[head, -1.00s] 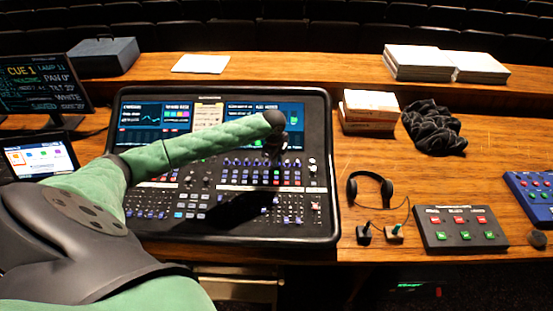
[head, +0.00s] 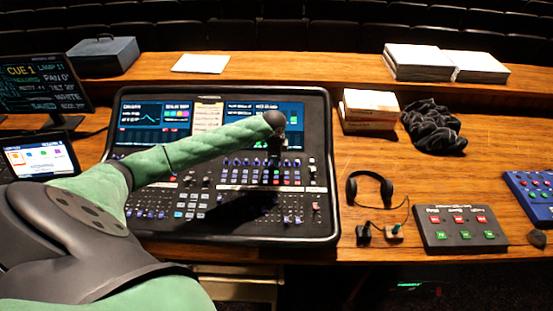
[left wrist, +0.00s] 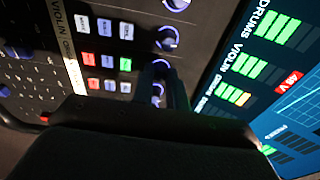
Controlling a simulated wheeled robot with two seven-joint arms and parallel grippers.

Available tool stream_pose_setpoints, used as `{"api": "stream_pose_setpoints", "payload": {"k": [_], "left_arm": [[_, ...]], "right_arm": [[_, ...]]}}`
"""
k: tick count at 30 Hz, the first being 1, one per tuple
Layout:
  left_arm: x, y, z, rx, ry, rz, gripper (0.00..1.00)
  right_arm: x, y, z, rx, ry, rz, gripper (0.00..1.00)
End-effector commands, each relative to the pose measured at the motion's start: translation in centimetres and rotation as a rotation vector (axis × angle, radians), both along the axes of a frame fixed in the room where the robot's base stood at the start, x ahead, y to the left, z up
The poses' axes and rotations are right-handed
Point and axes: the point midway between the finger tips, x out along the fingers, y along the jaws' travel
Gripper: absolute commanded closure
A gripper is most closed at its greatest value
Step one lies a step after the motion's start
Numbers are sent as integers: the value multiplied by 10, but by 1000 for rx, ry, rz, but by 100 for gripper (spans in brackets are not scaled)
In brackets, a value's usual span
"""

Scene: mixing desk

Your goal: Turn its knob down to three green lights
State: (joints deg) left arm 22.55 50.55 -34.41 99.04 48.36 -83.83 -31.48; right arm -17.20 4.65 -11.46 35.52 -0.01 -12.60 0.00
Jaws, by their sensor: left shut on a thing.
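The mixing desk (head: 325,215) stands on the wooden table, with rows of knobs, faders and buttons under lit screens. My left gripper (head: 275,150) points down over its upper right part, just below the right screen. In the left wrist view my left gripper (left wrist: 166,82) is shut on a small dark knob (left wrist: 159,66) in a column of knobs; its fingers hide most of it. Beside it, the screen (left wrist: 300,110) shows channel names, including DRUMS and VIOLIN, with bars of green lights; the bar (left wrist: 232,95) below VIOLIN ends in an orange light. My right gripper is not in view.
Headphones (head: 352,190), a black button box (head: 460,235) and a blue box (head: 533,195) lie right of the desk. Books (head: 370,105) and a black cloth heap (head: 433,128) are behind them. A monitor (head: 40,85) and a tablet (head: 40,160) stand at left.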

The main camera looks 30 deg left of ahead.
Motion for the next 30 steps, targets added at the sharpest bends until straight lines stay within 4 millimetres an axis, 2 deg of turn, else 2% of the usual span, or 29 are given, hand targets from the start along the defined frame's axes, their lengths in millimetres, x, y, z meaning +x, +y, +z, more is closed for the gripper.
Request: {"api": "stream_pose_setpoints", "payload": {"k": [4,5,8,20,30], "left_arm": [[1,1,2,1,-3,0,100],[1,1,2,1,-3,0,83],[1,1,2,2,-3,-1,64],[0,1,6,1,-2,-2,63],[-7,0,53,2,-4,-3,63]], "right_arm": [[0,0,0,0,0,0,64],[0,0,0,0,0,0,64],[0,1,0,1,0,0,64],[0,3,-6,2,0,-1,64],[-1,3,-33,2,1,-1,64]]}}
